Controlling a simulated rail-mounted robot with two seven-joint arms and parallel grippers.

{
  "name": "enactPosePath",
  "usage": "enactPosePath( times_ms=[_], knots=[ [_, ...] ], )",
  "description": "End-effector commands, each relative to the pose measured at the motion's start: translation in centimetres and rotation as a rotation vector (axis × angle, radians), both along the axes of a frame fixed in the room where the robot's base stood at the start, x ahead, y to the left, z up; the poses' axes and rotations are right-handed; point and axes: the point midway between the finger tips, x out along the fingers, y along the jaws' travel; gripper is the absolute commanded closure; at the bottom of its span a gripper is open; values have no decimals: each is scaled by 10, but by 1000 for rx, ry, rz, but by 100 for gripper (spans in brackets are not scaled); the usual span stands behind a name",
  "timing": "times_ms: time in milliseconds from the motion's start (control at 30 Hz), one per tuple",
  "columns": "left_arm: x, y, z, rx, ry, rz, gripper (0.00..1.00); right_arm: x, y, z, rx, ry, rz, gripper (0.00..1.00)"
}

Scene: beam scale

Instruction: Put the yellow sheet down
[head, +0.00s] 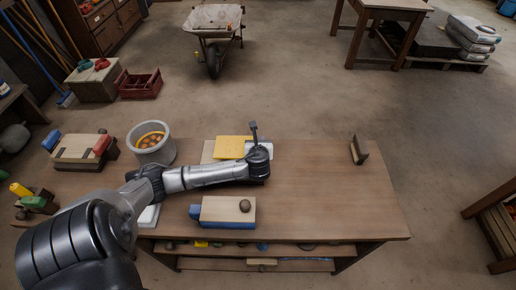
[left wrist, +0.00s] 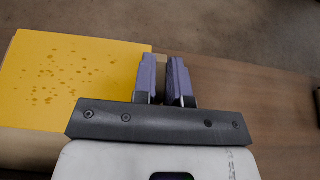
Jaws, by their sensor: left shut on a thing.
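The yellow sheet (head: 231,147) is at the back middle of the bench, beside my left gripper (head: 254,148). In the left wrist view the sheet (left wrist: 70,80) is flat, with small brown spots. It overlaps a pale tan board (head: 208,152), whose edge shows in the left wrist view (left wrist: 30,148). The fingers of my left gripper (left wrist: 166,80) are close together at the sheet's right edge, shut on it. The exact grip is hidden behind the fingers. I cannot tell whether the sheet touches the board. My right gripper is out of view.
The wooden bench (head: 330,200) is clear on the right, except for a small dark wooden block (head: 358,150). A grey bucket (head: 151,155) of orange things stands at the left. A blue-and-wood block with a round knob (head: 226,212) lies in front of my arm.

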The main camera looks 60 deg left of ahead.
Motion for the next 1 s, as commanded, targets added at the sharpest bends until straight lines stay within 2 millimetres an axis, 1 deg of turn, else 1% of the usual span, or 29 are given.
enactPosePath(
  times_ms=[167,267,433,500,867,900,1000],
  knots=[
    [-2,2,-4,0,-1,0,100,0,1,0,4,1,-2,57],
    [-2,2,-14,-2,1,1,100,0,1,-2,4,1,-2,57],
    [-2,1,-36,-2,3,1,100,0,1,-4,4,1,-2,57],
    [-2,1,-41,0,1,0,100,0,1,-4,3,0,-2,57],
    [-2,1,-43,0,1,0,100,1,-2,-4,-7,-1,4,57],
    [-2,1,-44,0,1,0,87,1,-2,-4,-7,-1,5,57],
    [-2,1,-44,0,1,0,77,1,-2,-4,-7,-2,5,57]
  ],
)
